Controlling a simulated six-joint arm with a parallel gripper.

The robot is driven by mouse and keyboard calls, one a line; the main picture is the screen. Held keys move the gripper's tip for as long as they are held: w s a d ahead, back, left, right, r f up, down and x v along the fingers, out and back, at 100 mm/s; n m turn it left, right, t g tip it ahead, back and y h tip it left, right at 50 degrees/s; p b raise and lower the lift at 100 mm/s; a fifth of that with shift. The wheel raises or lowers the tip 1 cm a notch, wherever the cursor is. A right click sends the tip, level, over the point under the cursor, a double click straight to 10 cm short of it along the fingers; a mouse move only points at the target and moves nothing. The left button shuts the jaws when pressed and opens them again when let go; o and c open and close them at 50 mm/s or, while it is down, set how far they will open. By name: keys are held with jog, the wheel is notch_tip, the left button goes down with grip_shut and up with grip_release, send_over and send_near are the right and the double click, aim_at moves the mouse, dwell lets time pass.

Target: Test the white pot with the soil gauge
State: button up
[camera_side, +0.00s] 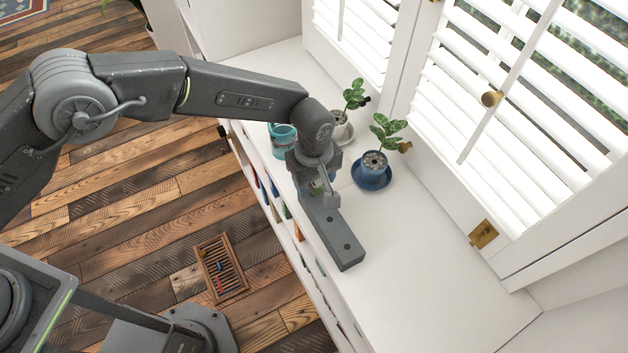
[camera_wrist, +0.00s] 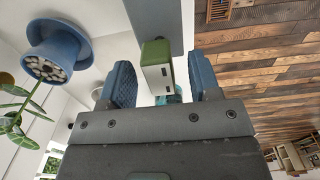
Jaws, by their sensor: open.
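A green and white boxy thing (camera_wrist: 157,66), which looks like the soil gauge, sits between my fingers in the wrist view, at the grey holder block (camera_side: 337,238). My gripper (camera_side: 325,195) is low over the block's far end. In the wrist view its blue-padded fingers (camera_wrist: 162,75) are open, with a gap on each side of the gauge. The gauge's probe is hidden. The white pot (camera_side: 341,136) with a leafy plant stands behind my gripper in the side view, partly covered by my wrist.
A blue pot (camera_side: 374,160) with a plant stands on a blue saucer (camera_side: 371,181) right of my gripper. A teal cup (camera_side: 283,140) is left of my wrist. Shuttered windows (camera_side: 545,90) border the white sill (camera_side: 430,275), whose front right is clear. A wooden grate (camera_side: 222,268) lies on the floor.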

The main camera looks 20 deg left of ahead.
notch_tip(320, 180, up, 12)
jog(key=a+r+m+t, duration=0.1)
jog(key=a+r+m, duration=0.1)
jog(key=a+r, duration=0.8)
jog(key=s+a+r+m+t, duration=0.1)
jog(key=s+a+r+m, duration=0.1)
jog(key=s+a+r, duration=0.3)
jog(key=s+a+r+m+t, duration=0.2)
jog(key=s+a+r, duration=0.4)
jog(key=a, duration=0.7)
jog(key=shift+s+a+r+h, duration=0.15)
jog(key=shift+s+r+h, duration=0.2)
jog(key=shift+s, duration=0.7)
jog(key=shift+o, duration=0.2)
jog(key=s+a+f+m+t, duration=0.1)
jog(key=s+a+f+m, duration=0.1)
jog(key=s+a, duration=0.3)
jog(key=s, duration=0.3)
jog(key=shift+s+f+m+t, duration=0.3)
jog(key=shift+f+m, duration=0.1)
jog(key=shift+o, duration=1.4)
jog(key=shift+s+f, duration=0.15)
jog(key=shift+s, duration=0.05)
jog(key=shift+o, duration=0.6)
